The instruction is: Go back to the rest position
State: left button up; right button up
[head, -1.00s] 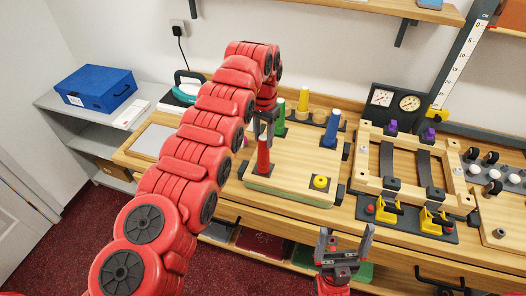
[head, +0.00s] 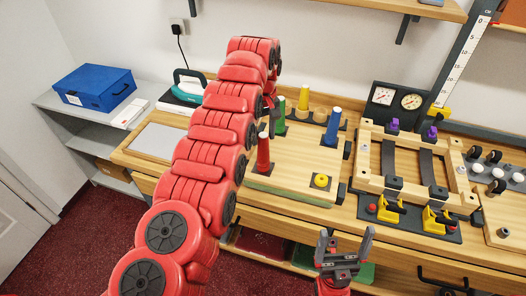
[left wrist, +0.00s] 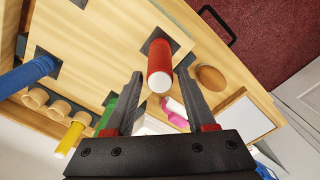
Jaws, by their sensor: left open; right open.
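My left arm reaches across the head view. Its gripper (head: 268,114) is mostly hidden behind the arm there, above the left part of the wooden peg board (head: 300,163). In the left wrist view the left gripper (left wrist: 160,74) has its fingers apart. The red post (left wrist: 159,62) stands on the board and shows beyond and between the fingers; nothing is held. My right gripper (head: 346,240) is open and empty, upright in front of the counter's front edge.
A wooden frame with dark straps (head: 425,168) is to the right. A blue box (head: 97,88) sits on the left shelf. The carpet (head: 95,240) in front is clear.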

pick_arm(q)
jog(key=shift+r+n, duration=0.1)
jog(key=shift+n, duration=1.3)
jog(key=shift+c, duration=0.2)
grip_shut()
jog(key=shift+f+m, duration=0.25)
jog(key=shift+m, duration=0.25)
jog(key=m, duration=0.4)
jog(key=shift+r+b, duration=0.15)
jog(key=shift+b, duration=0.15)
jog(key=o, duration=0.7)
grip_release()
jog(key=shift+c, duration=0.2)
